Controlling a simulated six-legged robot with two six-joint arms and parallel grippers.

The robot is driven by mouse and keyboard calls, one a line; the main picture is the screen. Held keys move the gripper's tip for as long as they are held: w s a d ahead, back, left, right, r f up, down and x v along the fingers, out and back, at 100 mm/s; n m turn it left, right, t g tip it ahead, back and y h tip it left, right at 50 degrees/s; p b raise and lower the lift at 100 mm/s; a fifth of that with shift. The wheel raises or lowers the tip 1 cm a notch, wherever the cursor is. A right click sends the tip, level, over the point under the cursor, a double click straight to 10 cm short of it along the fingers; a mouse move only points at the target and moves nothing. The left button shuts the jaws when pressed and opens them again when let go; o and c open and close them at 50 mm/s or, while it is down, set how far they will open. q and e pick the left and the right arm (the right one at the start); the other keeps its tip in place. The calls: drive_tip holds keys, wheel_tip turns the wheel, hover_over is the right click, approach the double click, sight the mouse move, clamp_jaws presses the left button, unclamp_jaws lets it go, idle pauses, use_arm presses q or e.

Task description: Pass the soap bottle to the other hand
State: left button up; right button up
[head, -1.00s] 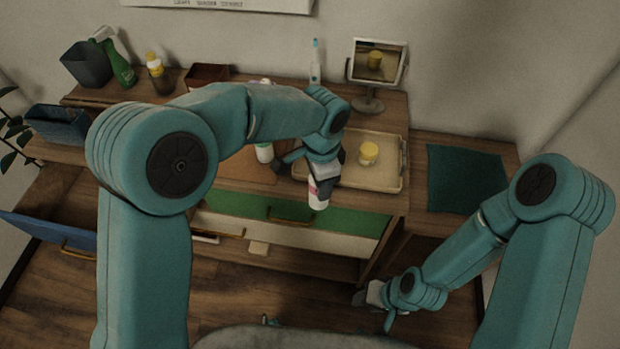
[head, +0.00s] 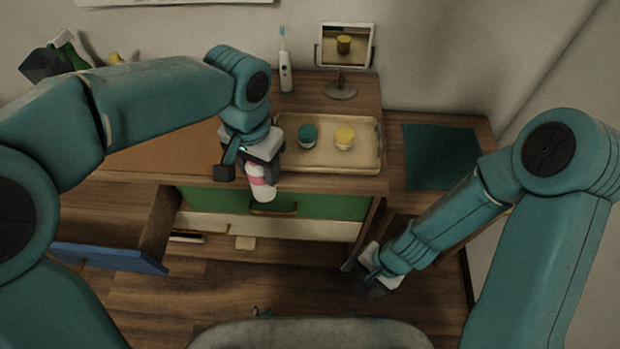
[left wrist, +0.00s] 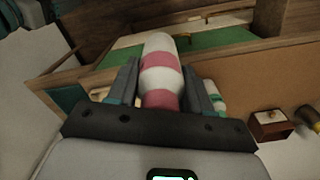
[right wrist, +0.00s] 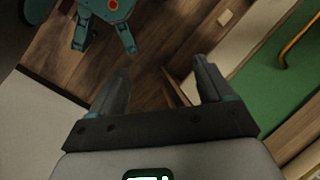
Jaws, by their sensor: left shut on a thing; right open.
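The soap bottle (head: 264,191) is white with pink bands. My left gripper (head: 254,172) is shut on it and holds it in front of the cabinet, its white end pointing down and toward me. In the left wrist view the bottle (left wrist: 161,77) sits between the two fingers, its far end sticking out past them. My right gripper (head: 364,273) is open and empty, low in front of the cabinet and to the right of the bottle, well apart from it. In the right wrist view nothing is between its fingers (right wrist: 161,78).
A tray (head: 312,160) on the counter holds a teal-lidded jar (head: 307,136) and a yellow-lidded jar (head: 345,138). A toothbrush (head: 285,75) and mirror (head: 345,48) stand behind. A teal mat (head: 440,158) lies right. A blue-fronted drawer (head: 108,258) stands open at left.

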drive_tip(key=w+a+r+m+t+y, duration=0.1)
drive_tip(key=w+a+r+m+y, duration=0.1)
drive_tip(key=a+r+m, duration=0.3)
drive_tip(key=w+a+r+m+t+y, duration=0.15)
drive_tip(key=r+m, duration=0.25)
drive_tip(key=r, duration=0.4)
use_arm(q)
drive_tip(key=shift+s, duration=0.1)
use_arm(e)
drive_tip(key=m+t+y, duration=0.5)
drive_tip(key=m, duration=0.1)
approach(262, 192)
wheel_tip(262, 192, up, 3)
drive_tip(key=w+d, duration=0.2)
drive_tip(key=shift+m+h, duration=0.25)
drive_tip(key=shift+m, duration=0.15)
drive_tip(key=x, duration=1.2)
drive_tip(key=shift+a+r, duration=0.1)
drive_tip(key=shift+r, duration=0.05)
drive_tip(key=c, duration=1.2)
use_arm(q)
drive_tip(key=o, duration=1.3)
drive_tip(key=shift+a, duration=0.1)
drive_tip(key=shift+d, duration=0.2)
